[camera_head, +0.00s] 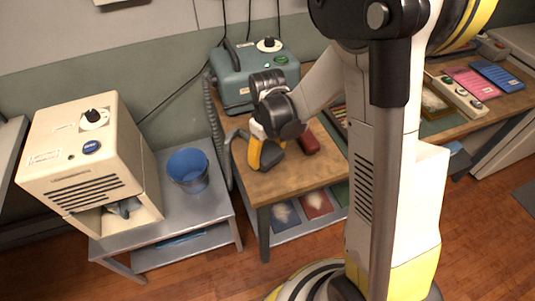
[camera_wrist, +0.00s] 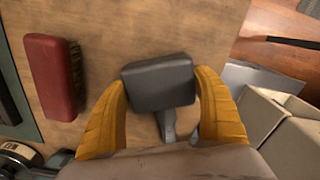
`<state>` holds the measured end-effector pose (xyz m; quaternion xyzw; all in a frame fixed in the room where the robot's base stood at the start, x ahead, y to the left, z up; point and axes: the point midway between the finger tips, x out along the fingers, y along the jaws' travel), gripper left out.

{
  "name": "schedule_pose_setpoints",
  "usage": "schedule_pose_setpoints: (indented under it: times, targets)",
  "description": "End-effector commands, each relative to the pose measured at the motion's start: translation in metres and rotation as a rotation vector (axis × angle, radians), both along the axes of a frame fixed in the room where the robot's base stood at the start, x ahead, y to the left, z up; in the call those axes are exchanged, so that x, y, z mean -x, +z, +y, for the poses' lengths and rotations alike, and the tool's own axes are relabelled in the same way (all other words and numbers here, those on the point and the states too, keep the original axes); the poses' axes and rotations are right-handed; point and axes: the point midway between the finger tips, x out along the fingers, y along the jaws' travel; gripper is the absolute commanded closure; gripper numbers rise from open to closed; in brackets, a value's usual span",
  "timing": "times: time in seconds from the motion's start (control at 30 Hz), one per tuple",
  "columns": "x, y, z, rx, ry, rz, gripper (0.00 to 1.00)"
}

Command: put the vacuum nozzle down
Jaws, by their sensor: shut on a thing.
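The vacuum nozzle (camera_wrist: 158,84) is a dark grey block with a grey neck, seen between my two yellow fingers in the wrist view. My gripper (camera_wrist: 161,92) is shut on it, with a finger on each side. In the head view my gripper (camera_head: 262,155) is low over the left end of the wooden table (camera_head: 283,182); the nozzle is mostly hidden there by the fingers. I cannot tell whether the nozzle touches the tabletop. The teal vacuum (camera_head: 250,75) stands at the back of the table, with a grey ribbed hose (camera_head: 215,130) hanging at its left.
A red brush (camera_wrist: 52,75) lies left of the nozzle in the wrist view; it also shows in the head view (camera_head: 308,142). A blue bucket (camera_head: 188,170) and a cream machine (camera_head: 90,155) stand on a lower grey table at the left. Bare wood surrounds the nozzle.

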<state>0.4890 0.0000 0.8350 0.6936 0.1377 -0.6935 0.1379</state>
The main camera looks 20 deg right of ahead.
Motion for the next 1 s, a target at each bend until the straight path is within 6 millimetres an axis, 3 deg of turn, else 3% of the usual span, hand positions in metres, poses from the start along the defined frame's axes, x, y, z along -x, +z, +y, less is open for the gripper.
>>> schedule_pose_setpoints:
  times: [0.07, 0.1, 0.13, 0.47, 1.0]
  targets:
    - [0.000, -0.004, 0.000, 0.000, 0.000, 0.000, 0.62]
    - [0.000, -0.003, 0.000, 0.000, 0.000, 0.000, 0.11]
    - [0.000, -0.003, 0.000, 0.000, 0.000, 0.000, 0.02]
    - [0.000, 0.003, 0.000, 0.000, 0.000, 0.000, 0.00]
    - [0.000, 0.108, 0.000, 0.000, 0.000, 0.000, 0.00]
